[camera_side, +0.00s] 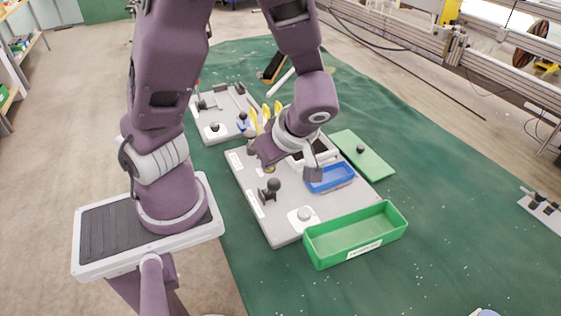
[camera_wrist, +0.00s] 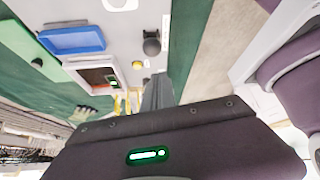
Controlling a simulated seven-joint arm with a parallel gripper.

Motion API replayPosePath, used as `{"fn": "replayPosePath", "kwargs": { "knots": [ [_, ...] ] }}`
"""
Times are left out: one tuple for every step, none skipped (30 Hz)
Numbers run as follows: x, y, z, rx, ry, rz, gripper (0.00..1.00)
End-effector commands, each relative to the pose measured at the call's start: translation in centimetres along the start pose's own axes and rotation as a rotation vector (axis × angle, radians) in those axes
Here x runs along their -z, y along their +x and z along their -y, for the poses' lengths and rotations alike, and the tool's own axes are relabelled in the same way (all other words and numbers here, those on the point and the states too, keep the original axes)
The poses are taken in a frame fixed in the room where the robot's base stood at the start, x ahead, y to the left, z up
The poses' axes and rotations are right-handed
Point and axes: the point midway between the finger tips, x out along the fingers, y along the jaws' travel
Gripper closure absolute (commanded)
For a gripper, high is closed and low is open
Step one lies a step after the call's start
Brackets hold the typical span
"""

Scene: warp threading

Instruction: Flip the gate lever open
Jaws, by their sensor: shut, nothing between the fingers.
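A black ball-topped lever (camera_side: 273,185) stands upright on the near grey board (camera_side: 245,175), left of its middle; I take it as the gate lever. It also shows in the wrist view (camera_wrist: 151,43), at the top middle. I cannot tell whether its gate is open. In the wrist view my shut grey fingers (camera_wrist: 158,90) show below the lever in the picture. They hold nothing.
A blue tray (camera_side: 331,179) and a white housing (camera_side: 305,162) are on the board near my gripper. A green bin (camera_side: 340,240) stands at its front edge. A green plate (camera_side: 362,155) lies right. Yellow prongs (camera_side: 267,110) and another grey board (camera_side: 205,130) are behind. The green cloth at right is mostly clear.

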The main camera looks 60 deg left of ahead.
Motion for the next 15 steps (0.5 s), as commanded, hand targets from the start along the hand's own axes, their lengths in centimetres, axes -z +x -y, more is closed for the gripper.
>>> {"fn": "replayPosePath", "kwargs": {
  "knots": [
    [-0.6,-1.1,-0.1,-0.008,0.004,0.004,1.00],
    [-0.9,-1.6,0.0,-0.005,0.003,0.004,1.00],
    [-1.4,-2.3,0.1,-0.004,0.002,0.004,1.00],
    [-1.6,-2.8,0.1,-0.005,0.001,0.003,1.00],
    [-1.8,-3.2,0.2,-0.005,-0.001,0.001,1.00],
    [-2.1,-3.7,0.3,-0.003,-0.002,0.000,1.00],
    [-2.3,-4.0,0.3,-0.002,-0.002,-0.001,1.00],
    [-2.4,-4.3,0.3,-0.002,-0.003,-0.001,1.00],
    [-2.6,-4.6,0.4,-0.001,-0.004,-0.002,1.00],
    [-2.7,-4.8,0.4,-0.001,-0.004,-0.002,1.00],
    [-2.7,-4.9,0.5,-0.001,-0.004,-0.003,1.00],
    [-2.8,-5.0,0.5,0.000,-0.004,-0.004,1.00],
    [-2.8,-5.0,0.5,0.000,-0.004,-0.004,1.00],
    [-2.8,-5.1,0.5,0.000,-0.004,-0.005,1.00],
    [-2.8,-5.1,0.5,0.000,-0.005,-0.005,1.00]
  ]
}}
